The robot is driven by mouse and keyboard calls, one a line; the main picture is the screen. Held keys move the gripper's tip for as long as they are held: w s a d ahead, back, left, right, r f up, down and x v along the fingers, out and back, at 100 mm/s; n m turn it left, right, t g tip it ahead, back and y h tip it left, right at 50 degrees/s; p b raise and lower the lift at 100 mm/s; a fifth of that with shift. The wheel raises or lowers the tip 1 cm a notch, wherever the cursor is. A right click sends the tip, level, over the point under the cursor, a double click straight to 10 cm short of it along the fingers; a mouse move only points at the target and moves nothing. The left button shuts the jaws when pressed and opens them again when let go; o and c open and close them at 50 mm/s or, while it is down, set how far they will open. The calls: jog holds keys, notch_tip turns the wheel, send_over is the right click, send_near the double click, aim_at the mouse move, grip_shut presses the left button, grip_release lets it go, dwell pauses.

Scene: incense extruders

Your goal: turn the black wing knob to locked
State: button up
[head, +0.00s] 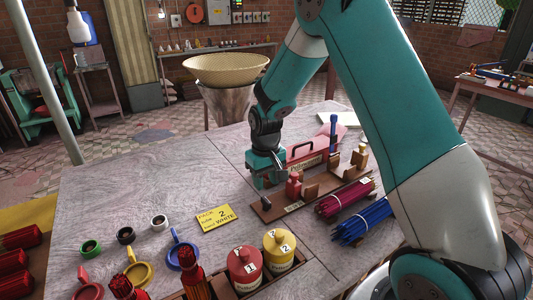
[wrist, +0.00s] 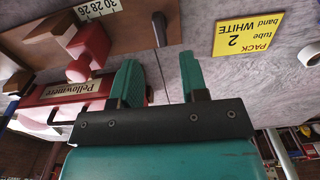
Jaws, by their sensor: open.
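A dark, narrow upright piece, which looks like the black wing knob (head: 266,202), stands at the near left end of the brown wooden board (head: 262,214). In the wrist view this dark piece (wrist: 159,30) lies beyond the fingertips, roughly in line with the gap between them. Its wing shape and turn position are too small to tell. My gripper (head: 266,181) is above and just behind it in the head view, pointing down. In the wrist view my teal fingers (wrist: 158,62) are apart with nothing between them.
A red extruder body (head: 305,155) with a Pellowmere label (wrist: 75,90) and a red block (head: 293,187) stand beside my gripper. Red (head: 345,197) and blue (head: 362,221) stick bundles lie right.

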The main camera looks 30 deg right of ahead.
aim_at(266, 200)
notch_tip(266, 200, up, 11)
jog(key=shift+f+b, duration=0.2)
jog(key=shift+b, duration=0.25)
jog(key=s+a+r+n+y, duration=0.1)
jog(key=s+a+r+n, duration=0.1)
jog(key=s+a, duration=0.4)
jog(key=s+a+r+n+y, duration=0.1)
jog(key=s+a, duration=0.5)
jog(key=s, duration=0.6)
jog(key=s+a+r+n+y, duration=0.2)
jog(key=s+a+r+n, duration=0.1)
jog(key=s+a, duration=0.3)
jog(key=s+n, duration=0.1)
jog(key=s, duration=0.1)
jog(key=shift+s+r, duration=0.25)
jog(key=shift+s, duration=0.15)
